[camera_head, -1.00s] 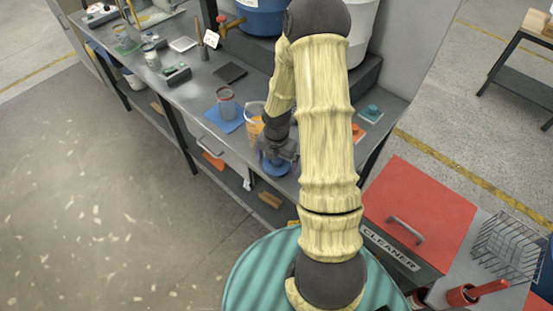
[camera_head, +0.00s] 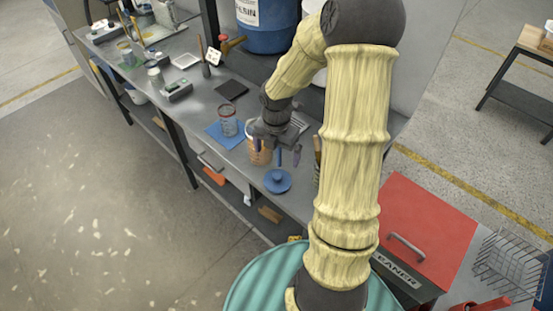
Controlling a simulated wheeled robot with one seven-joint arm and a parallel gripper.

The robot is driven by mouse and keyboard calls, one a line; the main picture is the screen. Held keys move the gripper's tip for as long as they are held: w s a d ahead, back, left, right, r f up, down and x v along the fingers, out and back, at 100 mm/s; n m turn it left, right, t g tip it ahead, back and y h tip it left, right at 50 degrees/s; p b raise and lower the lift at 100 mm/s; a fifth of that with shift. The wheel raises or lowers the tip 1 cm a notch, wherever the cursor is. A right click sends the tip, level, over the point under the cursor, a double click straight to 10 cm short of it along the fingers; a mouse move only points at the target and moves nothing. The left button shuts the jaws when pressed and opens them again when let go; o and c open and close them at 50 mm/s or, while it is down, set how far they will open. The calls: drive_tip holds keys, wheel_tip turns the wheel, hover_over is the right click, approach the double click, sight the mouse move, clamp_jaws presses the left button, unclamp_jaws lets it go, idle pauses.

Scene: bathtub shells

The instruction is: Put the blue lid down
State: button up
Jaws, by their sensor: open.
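The blue lid (camera_head: 277,183) lies on the grey bench top near its front edge, its knob facing up. My gripper (camera_head: 288,156) is above and behind the lid, open and apart from it. A clear container with orange contents (camera_head: 260,157) stands just left of the gripper and is partly hidden by it.
A clear jar (camera_head: 228,122) stands on a blue mat (camera_head: 214,138) to the left. A dark square pad (camera_head: 231,90) lies behind it. A blue drum (camera_head: 268,30) stands at the back. My arm hides the bench's right end.

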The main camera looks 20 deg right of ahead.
drive_tip(key=shift+s+d+r, duration=0.1)
drive_tip(key=shift+s+r, duration=0.05)
drive_tip(key=shift+s, duration=0.05)
idle(0.3)
drive_tip(key=s+a+r+m+t, duration=0.1)
drive_tip(key=s+a+r+m, duration=0.3)
drive_tip(key=m, duration=0.8)
drive_tip(key=s+a+r+m+t, duration=0.1)
drive_tip(key=s+a+r+m, duration=0.2)
drive_tip(key=m, duration=1)
drive_tip(key=s+a, duration=0.2)
drive_tip(key=s, duration=0.1)
drive_tip(key=shift+r+t, duration=0.3)
drive_tip(key=shift+r, duration=0.1)
drive_tip(key=shift+s+a, duration=0.1)
